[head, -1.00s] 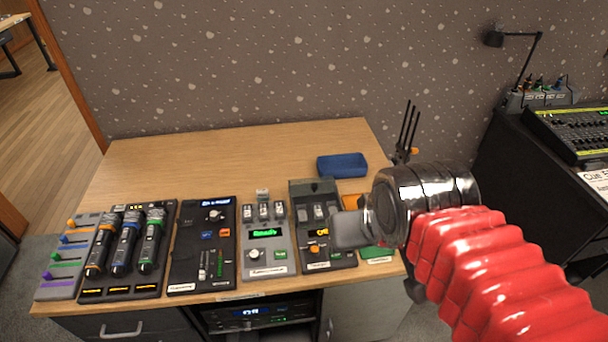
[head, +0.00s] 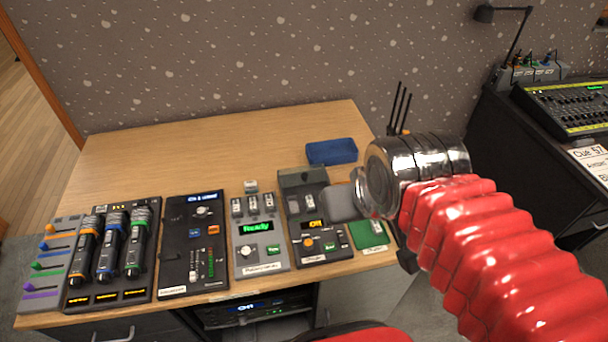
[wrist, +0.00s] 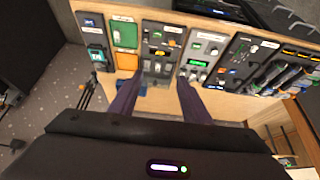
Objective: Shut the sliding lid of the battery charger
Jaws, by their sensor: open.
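The dark unit (head: 322,248) with an amber display, near the right end of the desk, looks like the battery charger. Its dark lid (head: 303,178) appears slid to the back, and small cells show in the bay in front of it. The charger also shows in the wrist view (wrist: 160,48). My gripper (wrist: 158,92) is open and empty, its two fingers apart on either side of the charger's lid end in the wrist view. In the head view a grey fingertip (head: 341,203) overlaps the charger's right rear side; I cannot tell whether it touches. The other finger is hidden.
A grey unit (head: 259,240) with a green "Ready" display stands close left of the charger. A green pad (head: 368,234) lies to its right. A blue tray (head: 331,151) sits behind. The desk's rear left (head: 200,155) is clear.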

